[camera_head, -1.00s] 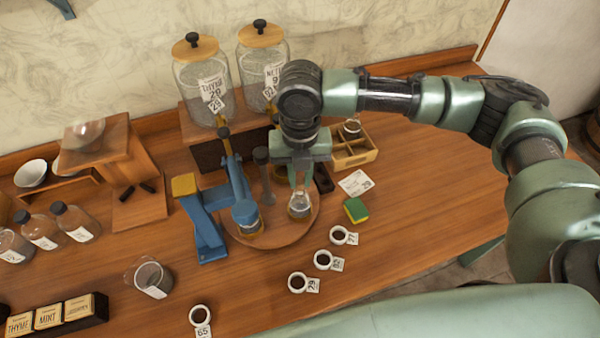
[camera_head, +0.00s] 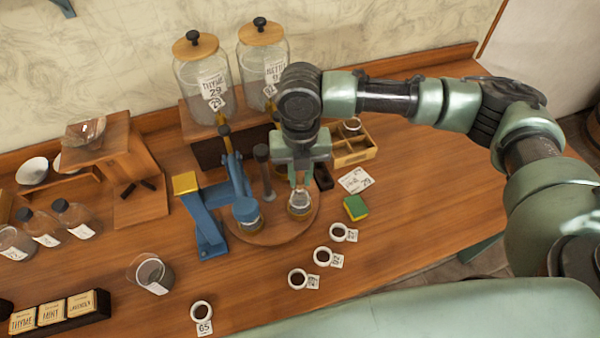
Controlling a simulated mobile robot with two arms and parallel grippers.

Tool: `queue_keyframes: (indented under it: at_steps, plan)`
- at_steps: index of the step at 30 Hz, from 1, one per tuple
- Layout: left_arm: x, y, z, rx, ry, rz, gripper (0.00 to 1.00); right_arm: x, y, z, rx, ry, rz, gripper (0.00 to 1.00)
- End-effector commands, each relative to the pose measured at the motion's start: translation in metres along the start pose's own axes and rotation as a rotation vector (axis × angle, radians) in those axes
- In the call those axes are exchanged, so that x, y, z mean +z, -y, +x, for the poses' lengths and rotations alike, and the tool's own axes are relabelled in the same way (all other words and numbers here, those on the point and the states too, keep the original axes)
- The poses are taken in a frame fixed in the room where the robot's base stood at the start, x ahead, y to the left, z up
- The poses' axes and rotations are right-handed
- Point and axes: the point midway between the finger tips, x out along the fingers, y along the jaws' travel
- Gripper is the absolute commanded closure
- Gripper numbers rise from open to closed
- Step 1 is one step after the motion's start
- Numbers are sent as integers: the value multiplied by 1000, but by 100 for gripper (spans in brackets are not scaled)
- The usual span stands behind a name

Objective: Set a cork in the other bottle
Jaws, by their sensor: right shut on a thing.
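My right gripper (camera_head: 299,184) points down at the mouth of a small clear glass bottle (camera_head: 300,205), which stands upright on the right side of a round wooden board (camera_head: 277,234). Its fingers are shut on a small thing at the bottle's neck. This looks like the cork, but the fingers hide it and I cannot tell how it sits in the neck. The other bottle (camera_head: 251,225) stands on the left of the board, under the blue head of a lever press (camera_head: 208,225). My left gripper is not in view.
A divided wooden tray (camera_head: 352,160), a green and yellow sponge (camera_head: 355,208) and a paper label (camera_head: 356,180) lie right of the board. Several small numbered cups (camera_head: 322,257) stand in front. Two large lidded jars (camera_head: 203,80) stand behind. The right tabletop is clear.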

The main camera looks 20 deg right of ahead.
Motion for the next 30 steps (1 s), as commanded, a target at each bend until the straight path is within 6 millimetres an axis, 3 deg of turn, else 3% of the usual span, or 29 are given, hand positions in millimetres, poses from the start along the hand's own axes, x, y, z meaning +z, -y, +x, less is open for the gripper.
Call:
queue_keyframes:
  at_steps: [30]
  plan:
    - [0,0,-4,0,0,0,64,0,0,8,0,0,0,100]
